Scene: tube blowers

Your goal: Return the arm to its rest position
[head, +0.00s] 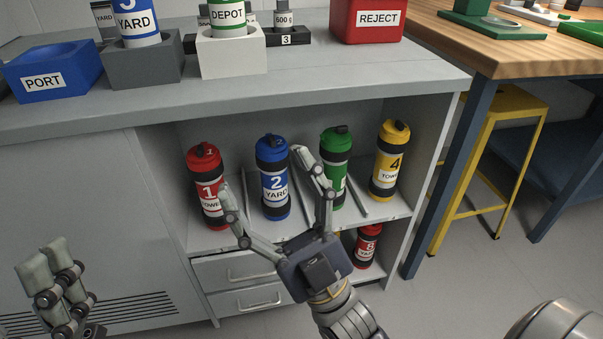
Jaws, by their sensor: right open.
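My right gripper (262,172) is open, its fingers spread in front of the cabinet shelf and empty. The blue canister 2 (272,178) stands upright on the shelf behind the gap between the fingers. The red canister 1 (206,180) is left of it, and the left finger overlaps its edge. The green canister (337,160) is partly hidden by the right finger. The yellow canister 4 (390,160) stands clear at the right. My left gripper (55,260) shows at the lower left with its fingers close together; I cannot tell if it is shut.
The counter (300,82) above the shelf carries a blue PORT bin (65,62), a grey holder (145,65), a white DEPOT holder (230,55) and a red REJECT bin (366,30). A yellow stool (488,140) and wooden table (500,50) stand right. A red canister 5 (367,243) is below.

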